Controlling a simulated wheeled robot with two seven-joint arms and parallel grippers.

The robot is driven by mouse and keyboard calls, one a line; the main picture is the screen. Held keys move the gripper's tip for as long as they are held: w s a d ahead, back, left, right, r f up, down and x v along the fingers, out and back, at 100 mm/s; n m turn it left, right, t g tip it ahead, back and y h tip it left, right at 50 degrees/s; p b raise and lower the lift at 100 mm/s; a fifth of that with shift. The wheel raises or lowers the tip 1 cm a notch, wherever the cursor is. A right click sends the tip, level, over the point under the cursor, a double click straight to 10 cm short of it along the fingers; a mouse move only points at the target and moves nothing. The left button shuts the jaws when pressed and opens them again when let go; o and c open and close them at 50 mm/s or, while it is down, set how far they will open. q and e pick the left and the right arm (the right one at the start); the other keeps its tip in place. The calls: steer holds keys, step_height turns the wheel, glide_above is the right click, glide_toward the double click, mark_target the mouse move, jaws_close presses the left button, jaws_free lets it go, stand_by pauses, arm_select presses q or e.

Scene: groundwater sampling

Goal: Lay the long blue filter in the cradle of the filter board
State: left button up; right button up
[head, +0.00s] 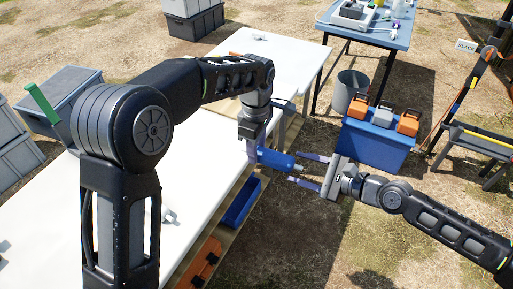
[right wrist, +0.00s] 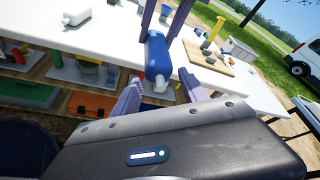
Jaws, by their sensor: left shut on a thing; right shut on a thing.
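The long blue filter (head: 275,159) is held in the air just beyond the right edge of the white table in the head view. My left gripper (head: 251,150) is shut on it from above, near its left end. My right gripper (head: 307,171) comes from the right with its fingers around the filter's pale right end. In the right wrist view the filter (right wrist: 157,55) hangs between the fingers of both grippers, its white end toward the camera. A wooden board (right wrist: 212,61) with upright pieces stands on the table there; I cannot tell whether it has the cradle.
The white table (head: 110,240) has shelves below, with a blue tray (head: 240,203) and an orange case (head: 205,263). A blue box (head: 372,147) with orange containers stands close to my right gripper.

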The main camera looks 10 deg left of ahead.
arm_select(q)
jaws_close()
arm_select(e)
steer(key=o, duration=1.5)
steer(key=shift+d, duration=0.1)
steer(key=v, duration=1.1)
steer(key=shift+s+d+r, duration=0.1)
steer(key=shift+s+d, duration=0.15)
steer(key=shift+d, duration=0.05)
